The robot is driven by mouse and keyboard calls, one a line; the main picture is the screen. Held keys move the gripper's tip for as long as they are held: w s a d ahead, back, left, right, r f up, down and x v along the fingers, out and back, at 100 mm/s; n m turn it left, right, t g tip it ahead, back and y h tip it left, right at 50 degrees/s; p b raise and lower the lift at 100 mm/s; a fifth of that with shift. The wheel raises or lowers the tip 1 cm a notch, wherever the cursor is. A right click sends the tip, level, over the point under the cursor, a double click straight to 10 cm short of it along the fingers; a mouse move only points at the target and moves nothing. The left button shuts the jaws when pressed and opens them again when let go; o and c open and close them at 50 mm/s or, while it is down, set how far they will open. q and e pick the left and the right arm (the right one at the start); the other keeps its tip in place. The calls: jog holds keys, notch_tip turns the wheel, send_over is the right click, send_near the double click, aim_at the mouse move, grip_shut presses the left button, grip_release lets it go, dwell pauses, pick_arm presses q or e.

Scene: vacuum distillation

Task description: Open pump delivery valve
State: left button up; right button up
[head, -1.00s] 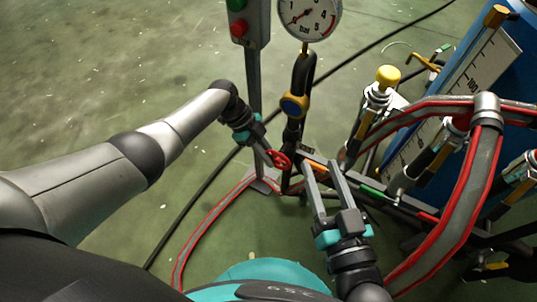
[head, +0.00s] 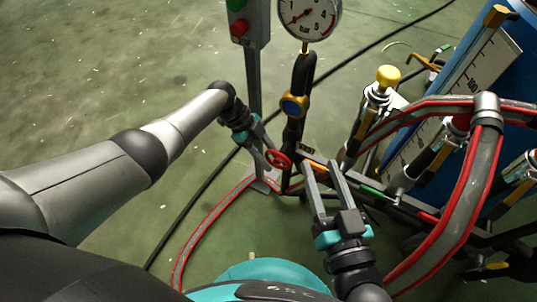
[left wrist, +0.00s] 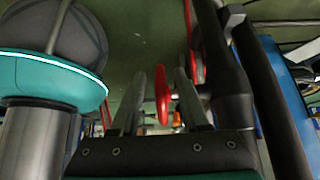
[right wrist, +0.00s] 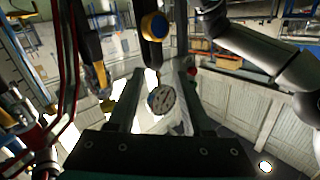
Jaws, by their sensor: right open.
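The red valve handwheel (head: 278,159) sits low on the dark pipework near the foot of the grey post. My left gripper (head: 263,158) is at the wheel, coming from its left. In the left wrist view the red wheel (left wrist: 162,95) stands edge-on between the two fingers, with a visible gap on each side, so the gripper looks open around it. Part of the wheel's hub is hidden. My right gripper (head: 322,167) is open and empty, to the right of the wheel, its fingers pointing up and away.
A pressure gauge (head: 308,16) tops a black pipe with a blue-and-brass fitting (head: 293,105). A post with green and red buttons (head: 239,28) stands left of it. Red-edged grey hoses (head: 459,205), yellow-capped valves (head: 388,76) and a blue vessel (head: 505,60) crowd the right. Floor at left is clear.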

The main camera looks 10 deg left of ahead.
pick_arm(q)
jog(key=p+v, duration=0.5)
jog(key=v, duration=1)
jog(key=shift+p, duration=0.35)
pick_arm(e)
jog(key=s+d+f+g+h, duration=0.3)
jog(key=d+g+h, duration=0.2)
jog(key=d+g, duration=0.4)
jog(key=shift+n+g, duration=0.3)
jog(key=shift+g, duration=0.2)
pick_arm(q)
jog(key=shift+r, duration=0.1)
pick_arm(e)
jog(key=shift+d, duration=0.1)
